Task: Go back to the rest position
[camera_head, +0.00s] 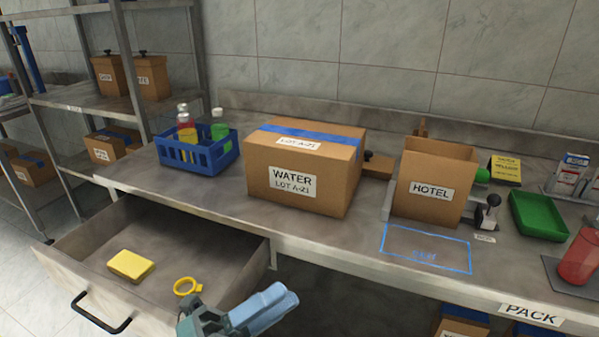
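My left gripper (264,309) shows at the bottom middle, with its light blue fingers lying close side by side and nothing visible between them. It is in front of the open drawer's (185,247) right part, near a yellow ring (187,286). The ring and a yellow block (131,265) lie in the drawer, apart from the fingers. My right gripper is not in view.
The blue-outlined area (427,248) is bare. Shelves (95,103) stand at left.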

